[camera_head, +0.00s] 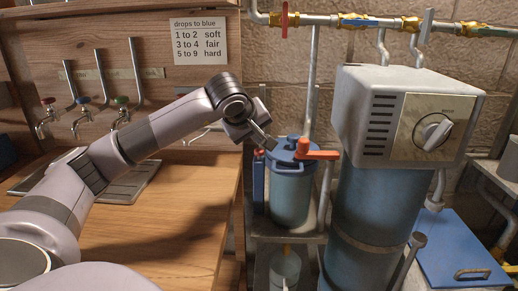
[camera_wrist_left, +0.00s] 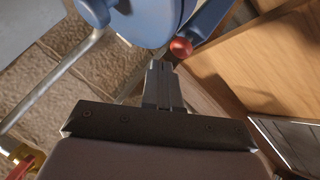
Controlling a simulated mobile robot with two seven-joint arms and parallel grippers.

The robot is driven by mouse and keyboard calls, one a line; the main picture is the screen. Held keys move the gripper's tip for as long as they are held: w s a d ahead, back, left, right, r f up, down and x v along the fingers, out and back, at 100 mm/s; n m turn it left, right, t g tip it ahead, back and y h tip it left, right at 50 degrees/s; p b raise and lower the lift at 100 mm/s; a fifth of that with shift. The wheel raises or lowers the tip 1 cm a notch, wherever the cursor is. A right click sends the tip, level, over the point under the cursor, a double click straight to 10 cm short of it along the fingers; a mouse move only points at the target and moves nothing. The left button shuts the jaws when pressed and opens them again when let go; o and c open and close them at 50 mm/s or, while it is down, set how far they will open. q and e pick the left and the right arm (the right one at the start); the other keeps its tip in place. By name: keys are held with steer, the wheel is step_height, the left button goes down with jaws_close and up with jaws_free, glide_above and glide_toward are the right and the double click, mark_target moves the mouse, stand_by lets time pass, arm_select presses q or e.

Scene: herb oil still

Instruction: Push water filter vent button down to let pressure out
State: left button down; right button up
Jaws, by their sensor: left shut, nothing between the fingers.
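The water filter (camera_head: 290,196) is a blue canister with a blue lid (camera_head: 287,148) and an orange-red lever (camera_head: 318,153) on top. A small round red knob (camera_head: 258,153), possibly the vent button, shows at the lid's left, above a slim blue part (camera_head: 259,182). My left gripper (camera_head: 269,146) is shut and empty, pointing down at the lid's left side close to the knob. In the left wrist view the shut fingers (camera_wrist_left: 158,68) are beside the red knob (camera_wrist_left: 180,47), with a small apparent gap; contact is unclear. My right gripper is out of view.
A grey-topped unit (camera_head: 407,112) with a dial stands right of the filter. A pipe with brass fittings (camera_head: 385,22) runs along the wall above. The wooden counter (camera_head: 190,220) at left is mostly bare, with taps (camera_head: 122,110) behind. A blue box (camera_head: 460,245) is at far right.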

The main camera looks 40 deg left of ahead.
mark_target(257, 151)
arm_select(q)
steer(key=shift+r+p, duration=2.2)
steer(key=shift+r, duration=0.35)
steer(key=shift+f, duration=0.1)
